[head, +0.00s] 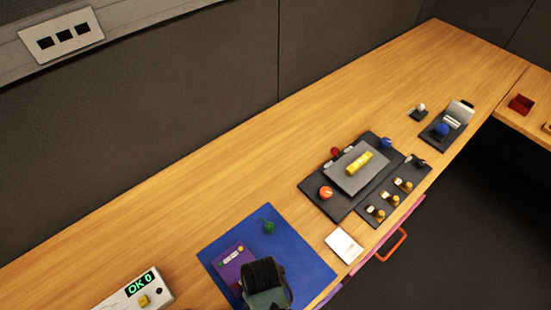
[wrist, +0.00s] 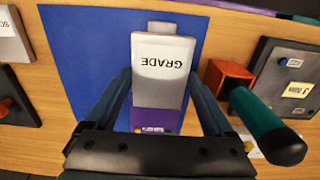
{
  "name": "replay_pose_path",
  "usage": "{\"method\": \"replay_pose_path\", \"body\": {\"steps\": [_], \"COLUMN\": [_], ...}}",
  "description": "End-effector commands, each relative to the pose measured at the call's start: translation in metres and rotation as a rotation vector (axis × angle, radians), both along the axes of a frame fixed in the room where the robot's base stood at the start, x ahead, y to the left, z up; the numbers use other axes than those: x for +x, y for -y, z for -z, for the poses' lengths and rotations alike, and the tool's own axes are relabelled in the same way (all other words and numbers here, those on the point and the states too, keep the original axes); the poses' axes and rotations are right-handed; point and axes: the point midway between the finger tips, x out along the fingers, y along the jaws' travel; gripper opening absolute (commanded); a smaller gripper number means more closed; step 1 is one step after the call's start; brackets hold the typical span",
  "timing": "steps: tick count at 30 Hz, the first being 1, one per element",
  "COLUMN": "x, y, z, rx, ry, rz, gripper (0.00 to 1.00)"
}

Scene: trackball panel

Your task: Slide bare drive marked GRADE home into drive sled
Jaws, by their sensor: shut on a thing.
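The drive marked GRADE (wrist: 163,62) is a grey-white block whose lettering reads upside down in the wrist view. My gripper (wrist: 160,85) is shut on the drive, with one finger along each side. A purple part (wrist: 155,119) with a small label lies directly below the drive in that picture and looks like the drive sled; how far the two overlap I cannot tell. In the head view my dark gripper (head: 265,280) is low over the front of the blue mat, beside the purple sled (head: 235,262). The drive is not distinguishable there.
The blue mat (head: 295,262) also bears a green knob (head: 267,227). A white pad (head: 343,245) and a dark panel with coloured balls (head: 315,200) stand to its right. A meter reading OK 0 (head: 135,290) is at left. Bare wood lies behind the mat.

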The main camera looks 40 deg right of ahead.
Motion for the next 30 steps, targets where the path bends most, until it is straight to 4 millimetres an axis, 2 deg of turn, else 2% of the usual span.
{"method": "replay_pose_path", "body": {"steps": [17, 30], "x": [0.000, 0.000], "y": [-0.001, -0.001], "z": [-0.002, 0.042], "rx": [0.000, 0.000], "ry": [0.000, 0.000], "rz": [-0.004, -0.003], "gripper": [0.43, 0.43]}}
